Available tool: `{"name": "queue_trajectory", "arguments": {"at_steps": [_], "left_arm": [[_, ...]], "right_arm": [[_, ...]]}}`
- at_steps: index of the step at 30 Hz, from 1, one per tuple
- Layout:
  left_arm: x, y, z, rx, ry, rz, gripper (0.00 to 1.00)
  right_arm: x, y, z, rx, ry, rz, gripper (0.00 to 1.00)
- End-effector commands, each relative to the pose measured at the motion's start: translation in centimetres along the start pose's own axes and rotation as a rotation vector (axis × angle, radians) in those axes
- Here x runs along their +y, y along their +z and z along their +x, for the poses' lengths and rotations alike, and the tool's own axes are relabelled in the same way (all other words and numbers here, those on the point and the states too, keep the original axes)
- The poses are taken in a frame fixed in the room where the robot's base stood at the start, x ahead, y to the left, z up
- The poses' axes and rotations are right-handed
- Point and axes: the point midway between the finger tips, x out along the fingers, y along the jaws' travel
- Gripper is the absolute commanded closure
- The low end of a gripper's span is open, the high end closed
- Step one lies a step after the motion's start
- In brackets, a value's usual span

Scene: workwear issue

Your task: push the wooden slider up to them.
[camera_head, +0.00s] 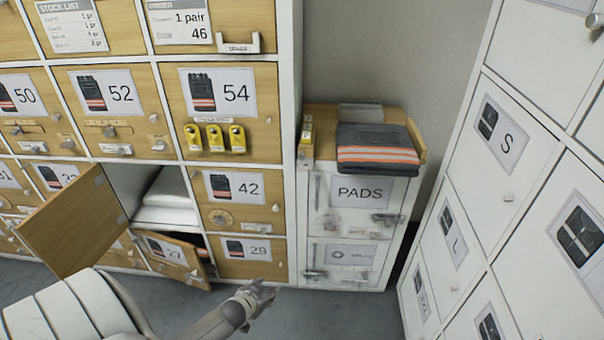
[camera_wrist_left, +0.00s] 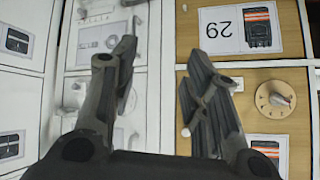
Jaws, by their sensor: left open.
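Folded dark work trousers with orange and pale reflective bands (camera_head: 377,148) lie on top of the white PADS cabinet (camera_head: 345,215). A wooden piece (camera_head: 416,142) stands along their right side, and a narrow wooden block (camera_head: 306,142) with a yellow item on it is at the left edge of the top. I cannot tell which of these is the slider. My left gripper (camera_head: 262,290) is open and empty, low in front of the lockers, well below the cabinet top. In the left wrist view its fingers (camera_wrist_left: 163,75) are apart with nothing between them. My right gripper is not in view.
An open wooden locker door (camera_head: 75,220) sticks out at the left, and the door marked 27 (camera_head: 170,255) is ajar. White lockers (camera_head: 510,160) stand close on the right. Yellow padlocks (camera_head: 215,138) hang on locker 54. The grey floor (camera_head: 340,315) ahead is clear.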

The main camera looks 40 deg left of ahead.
Motion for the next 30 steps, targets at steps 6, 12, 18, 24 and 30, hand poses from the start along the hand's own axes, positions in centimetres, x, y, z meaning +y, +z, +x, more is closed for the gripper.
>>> {"name": "queue_trajectory", "arguments": {"at_steps": [6,12,18,24,30], "left_arm": [[-5.0,-19.5,-2.1,0.412,-0.024,-0.092,0.58],[-5.8,-30.3,-8.5,0.668,0.015,-0.13,0.58],[-5.7,-33.8,-11.4,0.753,0.036,-0.139,0.58],[-5.7,-35.1,-10.3,0.756,0.037,-0.14,0.58],[-5.8,-37.1,-8.1,0.755,0.037,-0.141,0.58]], "right_arm": [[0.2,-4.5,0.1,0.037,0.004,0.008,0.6],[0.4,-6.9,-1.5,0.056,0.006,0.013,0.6],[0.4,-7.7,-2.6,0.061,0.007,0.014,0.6],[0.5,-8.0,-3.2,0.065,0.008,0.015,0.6],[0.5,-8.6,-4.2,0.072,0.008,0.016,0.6]]}}
